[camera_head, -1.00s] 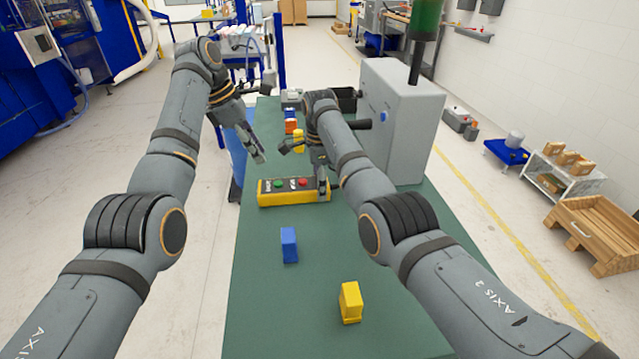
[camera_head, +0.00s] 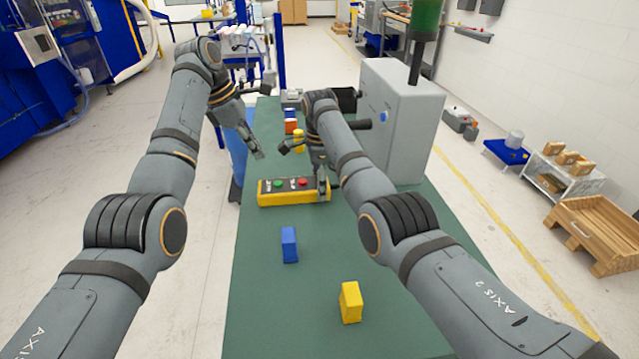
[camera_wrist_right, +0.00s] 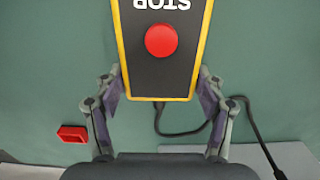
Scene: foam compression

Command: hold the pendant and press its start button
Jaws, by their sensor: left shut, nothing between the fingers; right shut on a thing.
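The pendant (camera_head: 290,198) is a black box with a yellow rim, lying on the green table. Its top carries a green button (camera_head: 278,184) and a red button (camera_head: 303,183). In the right wrist view the red button (camera_wrist_right: 161,40) shows beside the word STOP, upside down. My right gripper (camera_head: 323,190) is shut on the pendant's right end, one finger on each side of its body (camera_wrist_right: 160,84). My left gripper (camera_head: 259,154) is shut and empty, above and behind the pendant's left part, apart from it. The green button is outside the wrist view.
A blue block (camera_head: 289,245) and a yellow block (camera_head: 350,302) stand on the near part of the green table (camera_head: 260,300). Small coloured blocks stand farther back. A grey machine (camera_head: 408,120) stands at the right. A dark cable (camera_wrist_right: 250,120) runs near the pendant's end.

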